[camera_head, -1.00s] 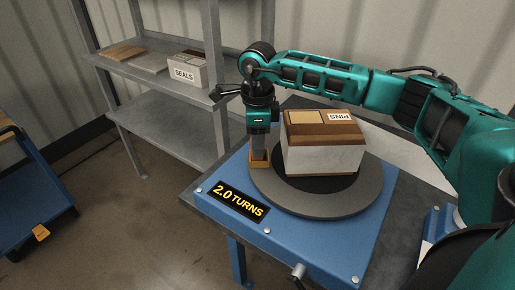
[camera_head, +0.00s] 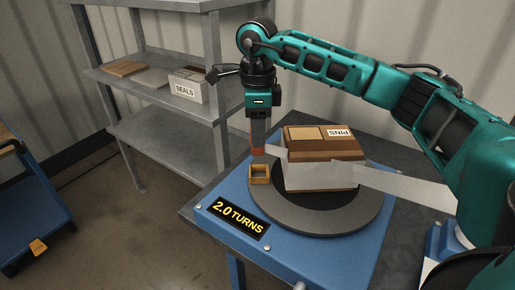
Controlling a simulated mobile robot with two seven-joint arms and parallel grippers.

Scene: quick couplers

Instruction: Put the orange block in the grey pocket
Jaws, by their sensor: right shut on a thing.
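My right gripper (camera_head: 258,148) points straight down and is shut on the small orange block (camera_head: 257,152). It holds the block above an open, square yellow pocket (camera_head: 259,179) at the left edge of the grey turntable (camera_head: 315,222). The block is apart from the pocket, and the fingers hide much of it. The pocket looks empty. I cannot make out a grey pocket in this view. My left gripper is not in view.
A brown and white box labelled PINS (camera_head: 320,160) stands on the turntable, close right of my gripper. Pale strips (camera_head: 400,186) show on both sides of it. A sign reading 2.0 TURNS (camera_head: 240,217) lies on the blue base (camera_head: 335,258). A grey shelf (camera_head: 160,150) stands behind left.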

